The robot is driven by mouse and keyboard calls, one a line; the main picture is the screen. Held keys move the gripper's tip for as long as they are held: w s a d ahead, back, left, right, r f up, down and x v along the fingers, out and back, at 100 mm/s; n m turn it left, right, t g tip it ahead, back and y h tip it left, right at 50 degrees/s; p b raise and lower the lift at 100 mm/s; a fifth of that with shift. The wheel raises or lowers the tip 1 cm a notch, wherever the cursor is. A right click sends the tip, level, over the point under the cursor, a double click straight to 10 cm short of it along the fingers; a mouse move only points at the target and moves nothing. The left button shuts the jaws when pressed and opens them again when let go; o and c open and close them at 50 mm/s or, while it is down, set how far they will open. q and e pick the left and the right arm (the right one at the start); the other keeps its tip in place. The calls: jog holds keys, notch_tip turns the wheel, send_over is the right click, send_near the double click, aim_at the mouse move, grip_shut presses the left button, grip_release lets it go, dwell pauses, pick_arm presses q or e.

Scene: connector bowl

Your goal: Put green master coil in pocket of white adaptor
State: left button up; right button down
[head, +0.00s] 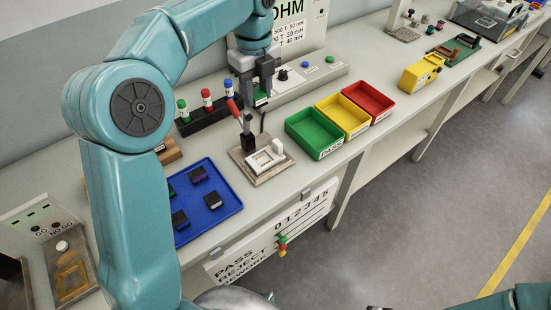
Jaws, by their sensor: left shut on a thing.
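My left gripper (260,91) is shut on a small green thing (261,98), which looks like the green master coil and is mostly hidden by the fingers. It is above and behind the white adaptor (265,160), apart from it. The adaptor sits on a brown fixture plate (248,170) with a red-handled clamp (235,110) at its back. The inside of its pocket is too small to make out. At the bottom edge a dark tip (375,308) seems to belong to my right gripper; its jaws cannot be made out.
A black rack (210,120) with green- and red-topped cylinders stands behind. A blue tray (225,203) with several dark parts lies left of the fixture. Green (303,142), yellow (333,126) and red (385,105) bins stand right. Clear bench lies between fixture and green bin.

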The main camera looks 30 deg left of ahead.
pick_arm(q)
jog(key=shift+s+d+f+b, duration=0.15)
jog(key=shift+d+f, duration=0.15)
jog(key=shift+f, duration=0.2)
jog(key=shift+d+f+b, duration=0.15)
jog(key=shift+d+f, duration=0.15)
jog(key=shift+f, duration=0.15)
notch_tip(320, 180, down, 17)
jog(key=shift+a+f+b, duration=0.1)
jog(key=shift+a+b, duration=0.05)
jog(key=shift+b, duration=0.25)
jog(key=shift+a+f, duration=0.15)
jog(key=shift+f, duration=0.2)
jog(key=o, duration=1.1)
jog(key=shift+f, duration=0.15)
jog(key=shift+c, duration=0.2)
jog(key=shift+r, duration=0.4)
notch_tip(320, 180, up, 12)
jog(key=shift+f, duration=0.15)
